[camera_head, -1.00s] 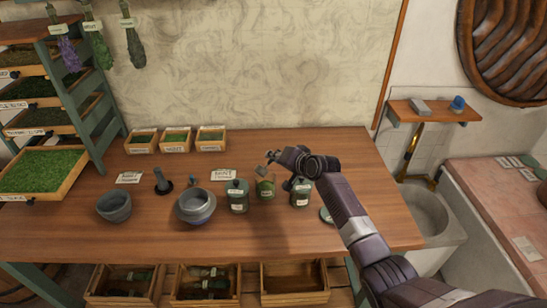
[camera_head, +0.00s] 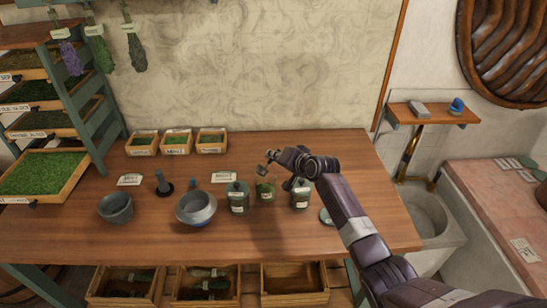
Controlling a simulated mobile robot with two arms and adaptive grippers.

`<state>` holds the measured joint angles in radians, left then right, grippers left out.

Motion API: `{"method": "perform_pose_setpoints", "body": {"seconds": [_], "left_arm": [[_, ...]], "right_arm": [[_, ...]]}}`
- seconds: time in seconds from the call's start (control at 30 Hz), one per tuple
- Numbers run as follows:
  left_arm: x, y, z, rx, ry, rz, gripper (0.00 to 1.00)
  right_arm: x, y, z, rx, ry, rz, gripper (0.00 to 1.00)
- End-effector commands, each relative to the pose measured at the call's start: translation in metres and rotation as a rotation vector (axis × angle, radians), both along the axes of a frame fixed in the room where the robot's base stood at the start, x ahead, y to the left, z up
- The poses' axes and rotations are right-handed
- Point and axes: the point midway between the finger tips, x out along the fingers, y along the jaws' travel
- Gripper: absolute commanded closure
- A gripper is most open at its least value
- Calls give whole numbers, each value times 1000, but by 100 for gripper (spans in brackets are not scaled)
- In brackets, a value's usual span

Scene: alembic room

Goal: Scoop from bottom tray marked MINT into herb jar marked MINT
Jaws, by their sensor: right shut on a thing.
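The bottom tray (camera_head: 42,176), full of bright green herb, sticks out of the rack at the left; its label is too small to read. Three glass jars stand at the table's middle. The middle jar (camera_head: 265,190) looks open and holds green herb. The left jar (camera_head: 238,199) and the right jar (camera_head: 300,196) have dark lids. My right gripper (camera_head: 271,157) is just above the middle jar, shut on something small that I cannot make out. A round lid (camera_head: 326,216) lies right of the jars, partly behind my right arm. My left gripper is out of view.
A grey mortar (camera_head: 196,207), a bowl (camera_head: 115,207) and a dark pestle-like piece (camera_head: 163,183) stand left of the jars. Small herb boxes (camera_head: 178,142) line the table's back. Label cards (camera_head: 225,177) lie between. The table's front is mostly clear.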

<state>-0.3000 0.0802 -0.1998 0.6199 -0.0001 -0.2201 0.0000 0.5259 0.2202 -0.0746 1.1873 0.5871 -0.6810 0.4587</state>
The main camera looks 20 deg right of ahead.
Motion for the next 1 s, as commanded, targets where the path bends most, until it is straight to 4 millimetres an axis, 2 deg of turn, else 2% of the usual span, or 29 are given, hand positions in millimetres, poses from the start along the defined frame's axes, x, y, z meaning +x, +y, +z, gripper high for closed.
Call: {"method": "perform_pose_setpoints", "body": {"seconds": [0.17, 0.37, 0.6, 1.0], "left_arm": [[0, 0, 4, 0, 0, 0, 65], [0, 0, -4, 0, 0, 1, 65], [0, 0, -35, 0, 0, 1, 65], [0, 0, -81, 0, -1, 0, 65]], "right_arm": [[-2, 3, 2, -166, -99, 4, 100], [-1, 3, 3, -372, -226, 2, 100], [-1, 2, 5, -609, -372, 1, 100], [0, 1, 12, -866, -526, 0, 100]]}}
